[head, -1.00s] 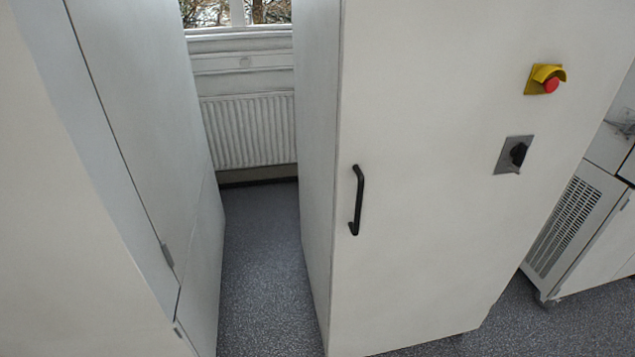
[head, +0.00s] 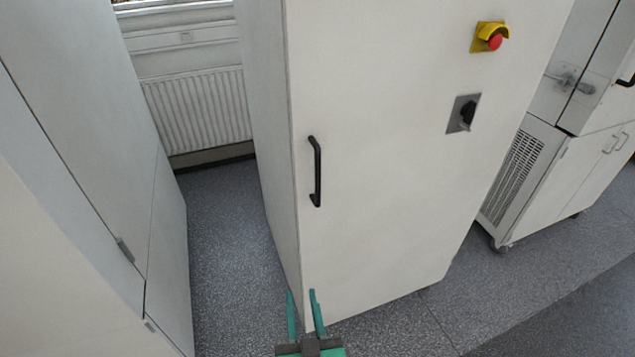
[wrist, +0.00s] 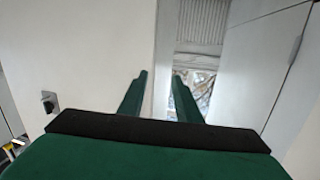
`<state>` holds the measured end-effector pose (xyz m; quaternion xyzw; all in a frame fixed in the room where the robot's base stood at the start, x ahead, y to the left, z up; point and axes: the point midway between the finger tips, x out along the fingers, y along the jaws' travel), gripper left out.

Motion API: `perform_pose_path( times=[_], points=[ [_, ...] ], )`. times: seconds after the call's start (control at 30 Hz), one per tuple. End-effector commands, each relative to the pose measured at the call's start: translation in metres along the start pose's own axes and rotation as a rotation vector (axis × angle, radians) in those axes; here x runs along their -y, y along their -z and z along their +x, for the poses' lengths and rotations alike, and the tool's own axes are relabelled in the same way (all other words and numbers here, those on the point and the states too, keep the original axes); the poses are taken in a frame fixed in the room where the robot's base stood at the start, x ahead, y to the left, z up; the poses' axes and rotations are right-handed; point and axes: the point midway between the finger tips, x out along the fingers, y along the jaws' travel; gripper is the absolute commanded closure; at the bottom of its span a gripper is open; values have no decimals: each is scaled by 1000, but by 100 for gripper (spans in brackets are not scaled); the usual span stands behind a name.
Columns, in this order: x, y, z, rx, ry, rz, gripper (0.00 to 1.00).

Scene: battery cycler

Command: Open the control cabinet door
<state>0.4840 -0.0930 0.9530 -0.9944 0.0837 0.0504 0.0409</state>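The control cabinet door (head: 375,150) is a tall white panel in the middle of the head view and looks closed. Its black vertical bar handle (head: 316,172) is near the door's left edge. A yellow and red stop button (head: 491,37) and a black rotary switch (head: 465,113) sit on the door's right part. My gripper (head: 303,295) has two green fingers, apart and empty, low in the head view, below the handle and not touching it. In the wrist view the open fingers (wrist: 160,78) point at the cabinet's edge and the gap beside it. The handle is not visible there.
A white cabinet (head: 95,150) stands at the left, with a narrow floor gap (head: 230,225) between it and the control cabinet. A radiator (head: 198,110) is behind the gap. A wheeled white unit (head: 545,185) with a vent stands at the right. Speckled floor is clear in front.

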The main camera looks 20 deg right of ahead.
Motion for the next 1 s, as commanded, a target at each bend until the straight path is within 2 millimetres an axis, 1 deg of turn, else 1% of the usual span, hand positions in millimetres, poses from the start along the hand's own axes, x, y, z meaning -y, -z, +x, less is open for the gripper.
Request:
perform_pose_path(
  times=[0.03, 0.17, 0.3, 0.5, 0.6, 0.7, 0.8, 0.93, 1.0],
  points=[
    [-6, 18, 13, -20, -5, 1, 69],
    [-17, 56, 38, -42, -8, -3, 69],
    [-28, 99, 59, -66, -6, -14, 69],
    [-43, 159, 78, -94, 0, -43, 69],
    [-49, 181, 82, -102, 2, -56, 69],
    [-52, 195, 84, -106, 4, -67, 69],
    [-54, 203, 85, -107, 5, -73, 69],
    [-54, 206, 92, -106, 7, -75, 69],
    [-54, 207, 100, -107, 7, -75, 69]
  ],
)
